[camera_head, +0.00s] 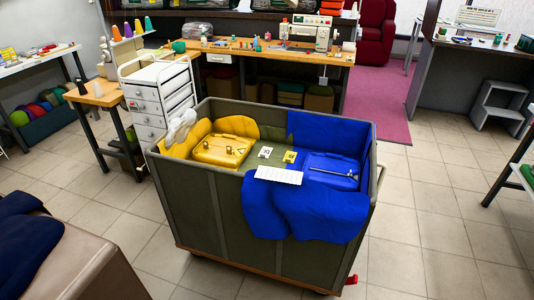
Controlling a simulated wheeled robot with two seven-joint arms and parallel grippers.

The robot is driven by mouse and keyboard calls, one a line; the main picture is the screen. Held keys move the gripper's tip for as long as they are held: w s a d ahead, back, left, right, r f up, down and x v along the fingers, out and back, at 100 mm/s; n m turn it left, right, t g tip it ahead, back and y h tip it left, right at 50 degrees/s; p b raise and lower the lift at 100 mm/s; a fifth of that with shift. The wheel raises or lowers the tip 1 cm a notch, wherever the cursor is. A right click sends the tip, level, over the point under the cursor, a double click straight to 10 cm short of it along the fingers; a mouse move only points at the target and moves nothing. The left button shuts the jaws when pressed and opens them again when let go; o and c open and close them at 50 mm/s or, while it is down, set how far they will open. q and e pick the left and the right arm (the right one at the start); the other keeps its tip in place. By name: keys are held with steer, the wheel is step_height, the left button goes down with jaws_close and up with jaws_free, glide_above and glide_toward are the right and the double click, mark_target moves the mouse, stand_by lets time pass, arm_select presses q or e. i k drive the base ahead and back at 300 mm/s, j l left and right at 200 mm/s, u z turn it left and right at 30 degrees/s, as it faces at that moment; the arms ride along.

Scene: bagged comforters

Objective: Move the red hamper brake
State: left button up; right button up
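A small red brake pedal (351,280) shows low at the near right corner of the large grey-green hamper (215,215), close to the floor. It is small in the picture, so its exact tilt is unclear. The hamper stands on a wooden-looking base with wheels mostly hidden below it. Neither of my grippers shows in this view.
The hamper holds a yellow bundle (222,150) and a blue bundle (318,213) draped over its near wall. A white drawer cart (150,103) stands behind left. A brown padded surface (75,265) is at lower left. Tiled floor (425,225) is clear on the right.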

mark_target(353, 280)
steer(key=z, duration=0.9)
